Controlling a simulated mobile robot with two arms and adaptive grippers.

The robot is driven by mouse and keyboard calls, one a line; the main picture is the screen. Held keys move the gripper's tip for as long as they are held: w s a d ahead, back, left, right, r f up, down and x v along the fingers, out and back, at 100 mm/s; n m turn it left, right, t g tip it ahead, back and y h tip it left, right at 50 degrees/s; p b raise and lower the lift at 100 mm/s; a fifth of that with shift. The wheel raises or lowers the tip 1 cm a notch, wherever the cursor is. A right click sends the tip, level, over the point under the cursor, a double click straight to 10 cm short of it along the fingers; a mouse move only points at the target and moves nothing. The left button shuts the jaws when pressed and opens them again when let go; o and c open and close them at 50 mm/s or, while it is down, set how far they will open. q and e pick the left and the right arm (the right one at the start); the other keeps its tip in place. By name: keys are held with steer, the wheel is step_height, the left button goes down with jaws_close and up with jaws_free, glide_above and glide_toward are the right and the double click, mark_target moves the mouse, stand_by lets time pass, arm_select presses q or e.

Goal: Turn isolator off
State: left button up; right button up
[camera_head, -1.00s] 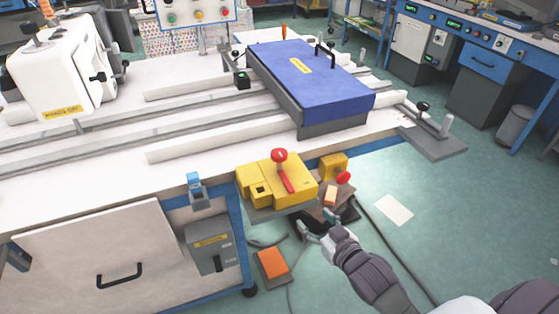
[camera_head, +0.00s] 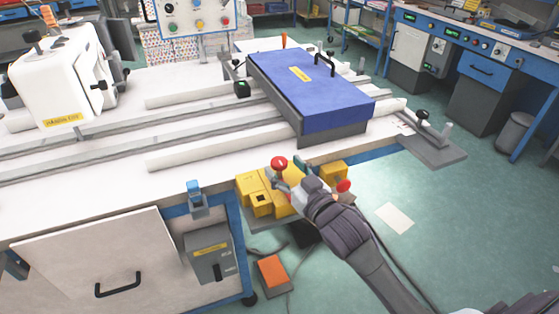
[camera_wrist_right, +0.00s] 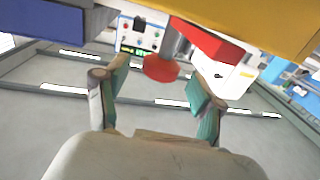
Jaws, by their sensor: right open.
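The yellow box (camera_head: 258,199) sits at the front edge of the bench and carries a red-knobbed lever (camera_head: 279,163). My right gripper (camera_head: 287,171) is open at the lever, its fingers just behind and right of the red knob, and the hand hides the right part of the box. In the right wrist view, the red knob (camera_wrist_right: 160,68) shows between the two spread fingers (camera_wrist_right: 156,80), with the red lever arm (camera_wrist_right: 208,42) and the yellow box (camera_wrist_right: 262,20) above. Contact with the knob cannot be told. My left gripper is not in view.
A smaller yellow box with a red button (camera_head: 344,185) stands right of the hand. A grey switch box (camera_head: 211,255) is on the bench front, with an orange pedal (camera_head: 272,270) on the floor. A blue-topped block (camera_head: 310,90) lies on the bench. Floor at right is mostly free.

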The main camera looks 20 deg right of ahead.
steer(key=shift+w+a, duration=0.25)
steer(key=shift+w, duration=1.05)
jaws_close()
